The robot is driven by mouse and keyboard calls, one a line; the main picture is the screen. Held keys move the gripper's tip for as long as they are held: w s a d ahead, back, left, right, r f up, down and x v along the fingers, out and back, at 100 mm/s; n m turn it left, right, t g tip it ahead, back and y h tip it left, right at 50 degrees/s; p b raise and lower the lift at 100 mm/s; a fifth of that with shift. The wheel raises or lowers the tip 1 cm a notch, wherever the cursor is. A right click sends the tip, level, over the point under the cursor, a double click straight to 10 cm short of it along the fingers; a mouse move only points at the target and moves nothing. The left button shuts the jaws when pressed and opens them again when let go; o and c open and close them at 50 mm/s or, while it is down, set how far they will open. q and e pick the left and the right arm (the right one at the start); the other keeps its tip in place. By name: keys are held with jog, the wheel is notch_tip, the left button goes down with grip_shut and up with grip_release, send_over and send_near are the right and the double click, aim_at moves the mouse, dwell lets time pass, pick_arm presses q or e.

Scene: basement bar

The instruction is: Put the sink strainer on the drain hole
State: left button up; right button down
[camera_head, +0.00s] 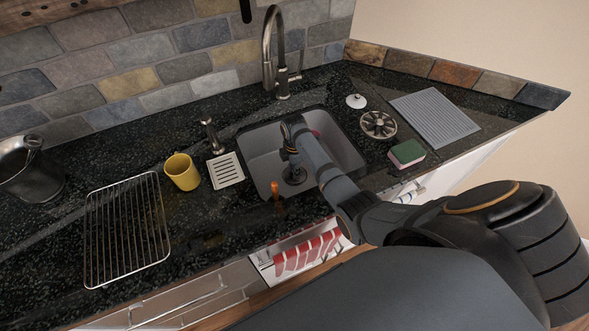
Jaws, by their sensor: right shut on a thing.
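My right arm reaches over the front edge of the grey sink (255,165) and down into the basin. My right gripper (291,164) points down just above the sink floor and is shut on a small dark thing, which looks like the sink strainer. The dark round drain area (294,178) lies directly below the fingertips. The gripper partly hides it, and I cannot tell whether the strainer touches the drain. My left gripper is not in view.
A curved faucet (268,55) stands behind the sink. A white knobbed lid (356,101), round metal piece (378,124), sponge (407,153) and ribbed mat (435,114) lie right. A slotted dish (226,170), yellow cup (182,171) and wire rack (127,230) are left.

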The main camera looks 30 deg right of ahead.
jog(key=shift+f, duration=0.1)
jog(key=c, duration=1.3)
grip_release()
jog(key=shift+o, duration=0.2)
jog(key=shift+r, duration=0.4)
notch_tip(320, 180, up, 12)
jog(key=shift+f, duration=0.25)
